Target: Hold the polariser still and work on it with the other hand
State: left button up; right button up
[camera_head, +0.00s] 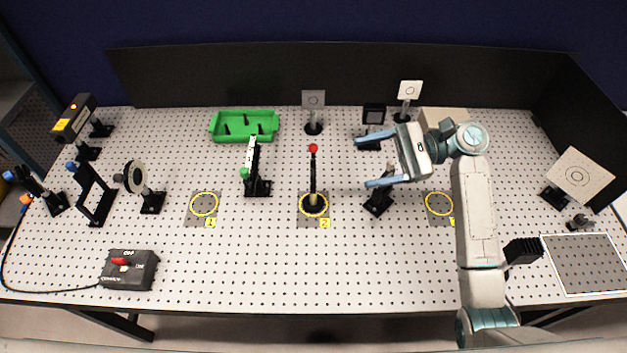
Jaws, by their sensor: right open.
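I cannot tell for sure which mount is the polariser. A thin upright black mount with a red ball on top (313,172) stands on the yellow-ringed spot marked 2, seen nearly edge-on. A black and white mount with a green knob (251,168) stands left of it. My left gripper is not in view.
A green tray (247,138) with dark pieces lies at the back. Target cards (314,100) stand behind. A switch box (129,269) is at front left, and a framed grey panel (586,264) at front right. The front middle of the perforated table is clear.

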jog(key=s+a+f+m+t+y, duration=0.2)
jog(key=a+f+m+t, duration=0.1)
jog(key=a+f+m, duration=0.3)
jog(key=m+t+h, duration=0.6)
jog(key=m+t, duration=0.1)
send_near(317, 204)
jog(key=r, duration=0.3)
jog(key=shift+s+a, duration=0.2)
jog(key=shift+w+f+t, duration=0.1)
jog(key=shift+f+t, duration=0.1)
jog(key=shift+t, duration=0.1)
jog(key=x, duration=0.9)
jog(key=shift+w+a+f, duration=0.2)
jog(key=shift+a+f, duration=0.05)
jog(key=shift+a, duration=0.05)
